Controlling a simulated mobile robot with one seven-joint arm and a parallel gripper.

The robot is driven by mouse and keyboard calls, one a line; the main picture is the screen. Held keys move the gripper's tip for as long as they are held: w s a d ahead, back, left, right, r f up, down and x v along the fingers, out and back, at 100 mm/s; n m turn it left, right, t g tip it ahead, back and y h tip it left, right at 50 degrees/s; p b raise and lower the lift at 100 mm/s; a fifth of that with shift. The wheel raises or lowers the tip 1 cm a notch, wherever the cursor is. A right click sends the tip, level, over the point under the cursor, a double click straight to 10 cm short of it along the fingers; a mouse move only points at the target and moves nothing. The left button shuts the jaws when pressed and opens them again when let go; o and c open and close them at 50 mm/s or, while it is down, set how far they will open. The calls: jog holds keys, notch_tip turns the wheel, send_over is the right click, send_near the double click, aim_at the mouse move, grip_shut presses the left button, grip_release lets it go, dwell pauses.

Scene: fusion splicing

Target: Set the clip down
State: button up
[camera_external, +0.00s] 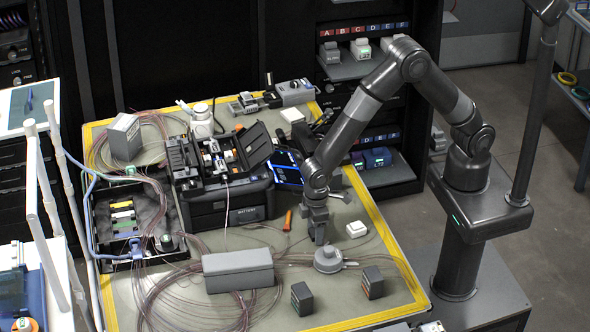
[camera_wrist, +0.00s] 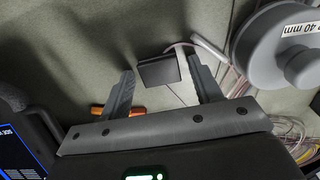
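The clip (camera_wrist: 158,71) is a small dark block with a light side, seen in the wrist view between the tips of my gripper's fingers. My gripper (camera_wrist: 162,76) spans it from one side to the other and appears shut on it, with the fingers well apart at the clip's width. In the external view, my gripper (camera_external: 319,239) points down over the front right part of the work mat (camera_external: 262,318), close to a round grey spool. The clip cannot be made out there.
The round spool (camera_external: 328,260) shows at the right of the wrist view (camera_wrist: 285,50), marked "40 mm". A grey box (camera_external: 238,270), two small dark blocks (camera_external: 302,298) (camera_external: 372,282), a white block (camera_external: 356,229) and an orange-handled tool (camera_external: 288,220) lie around. Loose fibre coils cover the front left.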

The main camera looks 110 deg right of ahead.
notch_tip(320, 180, up, 13)
jog(key=s+d+r+t, duration=0.2)
jog(key=s+d+r, duration=0.2)
jog(key=s+r, duration=0.85)
jog(key=s+d+r+t, duration=0.1)
jog(key=s, duration=0.4)
jog(key=s+d+r+t, duration=0.1)
jog(key=s+r, duration=0.1)
jog(key=s, duration=0.4)
jog(key=s+r+t, duration=0.1)
jog(key=s+r, duration=0.1)
jog(key=s, duration=0.4)
jog(key=shift+d+r+t, duration=0.2)
jog(key=shift+d+t, duration=0.1)
jog(key=shift+d, duration=0.1)
jog(key=shift+o, duration=0.4)
